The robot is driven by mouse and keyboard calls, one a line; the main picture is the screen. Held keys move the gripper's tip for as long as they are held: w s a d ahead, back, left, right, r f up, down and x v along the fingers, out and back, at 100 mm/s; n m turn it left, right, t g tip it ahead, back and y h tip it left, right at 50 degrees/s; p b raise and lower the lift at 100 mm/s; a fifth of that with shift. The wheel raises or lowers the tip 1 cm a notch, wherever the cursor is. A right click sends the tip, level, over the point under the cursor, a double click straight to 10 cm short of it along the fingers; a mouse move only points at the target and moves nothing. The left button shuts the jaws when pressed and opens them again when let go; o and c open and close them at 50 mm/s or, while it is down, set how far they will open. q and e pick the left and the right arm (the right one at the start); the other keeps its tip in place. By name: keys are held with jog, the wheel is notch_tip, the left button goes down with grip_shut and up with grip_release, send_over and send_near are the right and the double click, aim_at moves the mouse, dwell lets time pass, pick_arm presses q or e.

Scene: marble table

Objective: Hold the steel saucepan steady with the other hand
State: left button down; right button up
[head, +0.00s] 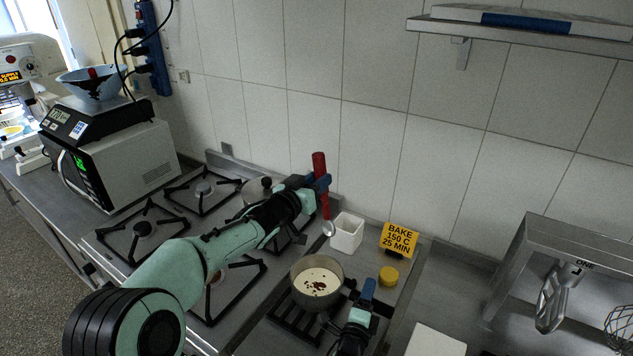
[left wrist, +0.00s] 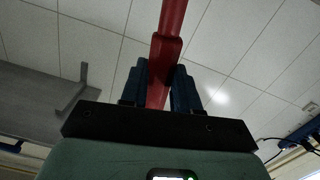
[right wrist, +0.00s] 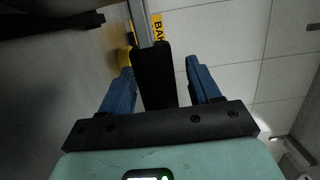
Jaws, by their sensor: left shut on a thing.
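My right gripper (head: 368,289) is low, just right of the pan. In the right wrist view, the black pan handle (right wrist: 154,75) lies between its open fingers (right wrist: 160,90), with a gap visible on the right side. My left gripper (head: 322,183) is shut on a red-handled spoon (head: 320,165), held upright behind the pan. The red handle also shows between the fingers in the left wrist view (left wrist: 167,45). The spoon's metal bowl hangs beside a white container.
The white container (head: 347,238), a yellow sign (head: 398,239) and a yellow lid or jar (head: 388,276) stand behind and right of the pan. Another pot (head: 258,190) sits on a rear burner behind my left arm. A metal rack (head: 560,235) stands far right.

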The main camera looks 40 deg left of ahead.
jog(key=shift+s, duration=0.15)
jog(key=shift+s+d+f, duration=0.1)
jog(key=shift+s+d, duration=0.1)
jog(key=shift+s, duration=0.45)
jog(key=shift+s+b, duration=0.2)
jog(key=shift+b, duration=0.1)
jog(key=shift+w, duration=0.15)
jog(key=shift+w, duration=0.2)
jog(key=shift+w+a+p, duration=0.2)
jog(key=shift+w+p, duration=0.15)
jog(key=shift+w, duration=0.35)
